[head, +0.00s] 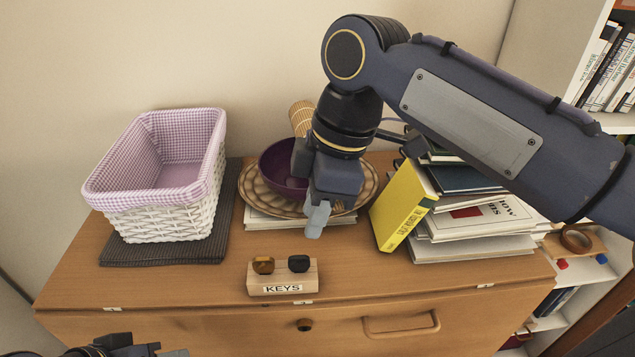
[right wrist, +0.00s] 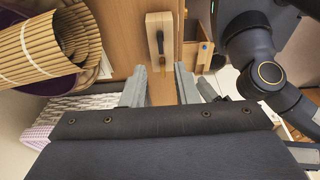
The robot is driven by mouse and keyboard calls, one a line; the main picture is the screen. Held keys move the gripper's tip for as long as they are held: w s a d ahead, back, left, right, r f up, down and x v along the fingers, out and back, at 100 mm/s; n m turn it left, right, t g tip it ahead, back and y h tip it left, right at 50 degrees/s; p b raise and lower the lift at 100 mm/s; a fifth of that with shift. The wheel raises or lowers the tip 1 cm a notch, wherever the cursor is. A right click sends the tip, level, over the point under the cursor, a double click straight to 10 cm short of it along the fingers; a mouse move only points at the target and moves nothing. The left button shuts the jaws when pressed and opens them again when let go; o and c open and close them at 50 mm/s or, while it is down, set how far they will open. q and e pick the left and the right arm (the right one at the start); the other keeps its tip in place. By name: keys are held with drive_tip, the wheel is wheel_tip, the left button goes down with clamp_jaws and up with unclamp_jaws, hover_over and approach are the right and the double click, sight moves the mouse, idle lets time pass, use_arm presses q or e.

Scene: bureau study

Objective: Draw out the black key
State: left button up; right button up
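A small wooden block labelled KEYS (head: 283,288) stands on the bureau top near its front edge. The black key (head: 299,263) sits upright in its right side; only its dark head shows. A brown key (head: 263,265) stands to its left. In the right wrist view the block (right wrist: 153,20) lies beyond the fingertips, with the black key (right wrist: 160,42) on it. My right gripper (head: 316,220) hangs behind and above the block, apart from the keys; in its wrist view the fingers (right wrist: 162,88) are spread and empty. My left gripper (head: 140,349) shows partly at the bottom left.
A white wicker basket (head: 160,222) with checked lining stands left on a dark mat (head: 130,252). Behind my right gripper are a purple bowl (head: 279,172) and a woven plate (head: 253,200). A yellow book (head: 400,208) and stacked books stand right. The bureau top around the block is clear.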

sight(300, 257)
drive_tip(key=b+x, duration=0.5)
drive_tip(key=x, duration=0.1)
drive_tip(key=shift+s+d+f, duration=0.1)
drive_tip(key=shift+f, duration=0.05)
drive_tip(key=shift+b+x, duration=0.85)
drive_tip(key=shift+x, duration=0.5)
drive_tip(key=shift+c, duration=0.5)
clamp_jaws()
